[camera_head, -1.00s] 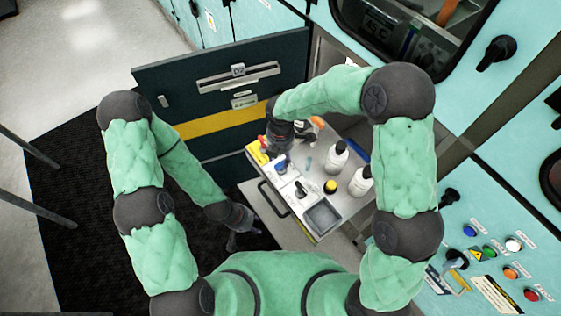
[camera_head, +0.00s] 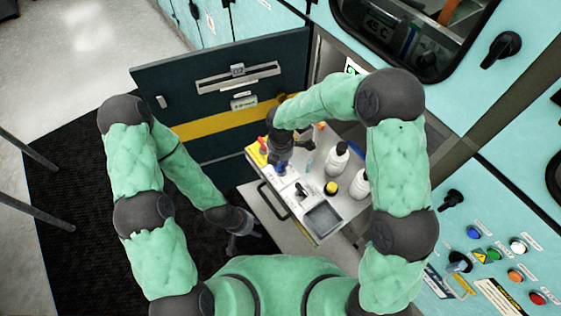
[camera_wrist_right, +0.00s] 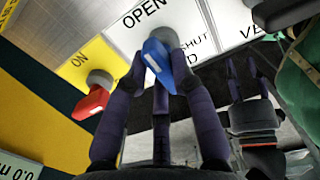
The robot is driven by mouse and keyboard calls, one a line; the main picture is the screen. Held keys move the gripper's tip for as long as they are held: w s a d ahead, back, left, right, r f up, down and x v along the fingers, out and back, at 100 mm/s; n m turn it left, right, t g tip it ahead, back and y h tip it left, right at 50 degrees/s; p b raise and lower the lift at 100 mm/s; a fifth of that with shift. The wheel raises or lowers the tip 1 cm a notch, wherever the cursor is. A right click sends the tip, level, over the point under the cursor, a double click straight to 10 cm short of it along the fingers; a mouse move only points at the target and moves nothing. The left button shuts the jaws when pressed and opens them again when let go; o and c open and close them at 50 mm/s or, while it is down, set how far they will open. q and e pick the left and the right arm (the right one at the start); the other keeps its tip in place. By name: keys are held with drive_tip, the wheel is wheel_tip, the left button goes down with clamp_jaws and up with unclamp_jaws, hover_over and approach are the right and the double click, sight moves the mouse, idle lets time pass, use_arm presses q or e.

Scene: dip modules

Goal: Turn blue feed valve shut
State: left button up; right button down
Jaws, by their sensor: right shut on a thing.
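In the wrist view the lever slants down and slightly right, below and beside the lettering. My right gripper (camera_wrist_right: 162,75) has its dark fingers around the lever and is shut on it. In the head view the blue valve (camera_head: 281,168) shows just below my right gripper (camera_head: 283,158), partly covered. My left gripper (camera_head: 242,243) hangs low, away from the panel, over the dark mat; its small fingers look spread and empty.
A red lever (camera_wrist_right: 92,98) stands beside the ON label, close left of the fingers. A dark door panel (camera_head: 222,95) stands behind.

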drive_tip(key=m, duration=0.3)
drive_tip(key=shift+d+m, duration=0.1)
drive_tip(key=shift+m, duration=0.3)
drive_tip(key=m, duration=0.4)
drive_tip(key=shift+w+m, duration=0.1)
drive_tip(key=shift+m, duration=0.2)
drive_tip(key=m, duration=0.4)
drive_tip(key=shift+d+m, duration=0.15)
drive_tip(key=shift+m, duration=0.15)
drive_tip(key=m+b, duration=0.1)
drive_tip(key=m, duration=0.3)
drive_tip(key=shift+d+m, duration=0.1)
drive_tip(key=shift+m, duration=0.3)
drive_tip(key=c, duration=1)
unclamp_jaws()
drive_tip(key=shift+c, duration=0.2)
